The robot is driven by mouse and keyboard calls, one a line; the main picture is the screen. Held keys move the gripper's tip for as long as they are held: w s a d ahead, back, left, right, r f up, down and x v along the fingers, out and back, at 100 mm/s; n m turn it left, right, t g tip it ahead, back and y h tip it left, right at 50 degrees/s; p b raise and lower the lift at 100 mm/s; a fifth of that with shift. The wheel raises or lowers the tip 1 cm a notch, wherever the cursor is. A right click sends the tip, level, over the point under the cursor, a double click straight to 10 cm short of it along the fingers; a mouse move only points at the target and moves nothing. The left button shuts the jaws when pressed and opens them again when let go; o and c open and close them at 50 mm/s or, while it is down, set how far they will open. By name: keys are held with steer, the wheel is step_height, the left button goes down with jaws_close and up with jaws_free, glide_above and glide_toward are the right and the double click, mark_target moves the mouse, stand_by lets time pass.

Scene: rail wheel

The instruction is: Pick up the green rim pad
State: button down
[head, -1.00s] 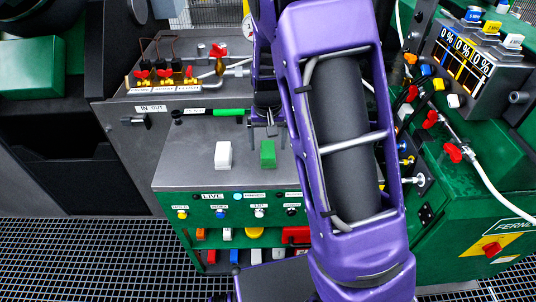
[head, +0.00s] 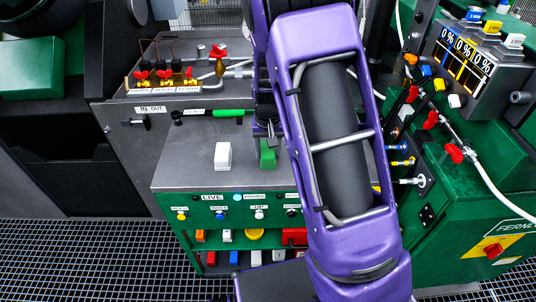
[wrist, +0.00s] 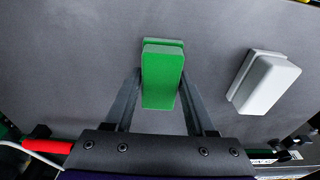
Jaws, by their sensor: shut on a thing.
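The green rim pad (wrist: 162,78) stands on the grey bench top between the two fingers of my gripper (wrist: 160,88) in the wrist view. The fingers reach along both of its sides, and my gripper is shut on it. In the head view the green pad (head: 267,154) is partly hidden by the fingers of my gripper (head: 270,142). I cannot tell whether the pad is clear of the bench top.
A white pad (head: 223,156) stands left of the green one; it also shows in the wrist view (wrist: 264,83). A green-handled tool (head: 226,113) lies behind them. Red-handled valves (head: 165,77) stand at the back left. A green cabinet (head: 470,220) is on the right.

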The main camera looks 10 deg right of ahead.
steer(key=shift+r+p, duration=0.7)
steer(key=shift+r, duration=4.3)
